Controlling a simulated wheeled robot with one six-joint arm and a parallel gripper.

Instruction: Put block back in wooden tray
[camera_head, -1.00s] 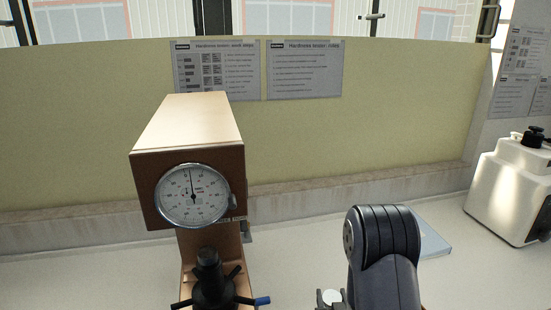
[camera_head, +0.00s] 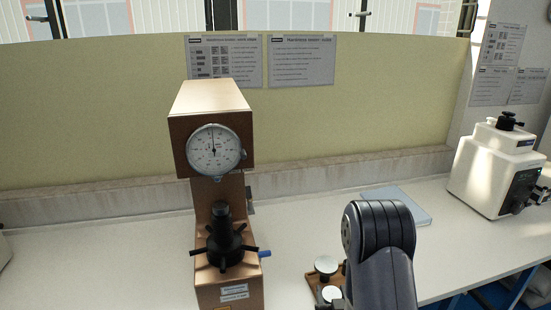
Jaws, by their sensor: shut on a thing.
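A small brown wooden tray (camera_head: 312,280) lies on the white bench right of the copper-coloured hardness tester (camera_head: 212,130). Two round, pale-topped metal blocks show at the tray, a rear block (camera_head: 326,264) and a front block (camera_head: 332,294). My dark arm covers the tray's right part, so I cannot tell what else is in it. My gripper is out of view, hidden behind the arm or below the picture. No block is seen in its grasp.
A blue-grey book (camera_head: 398,205) lies behind my arm. A white machine (camera_head: 492,165) stands at the right near the bench end. The tester's black spindle handles (camera_head: 222,245) stick out beside the tray. The bench (camera_head: 290,225) between tester and book is clear.

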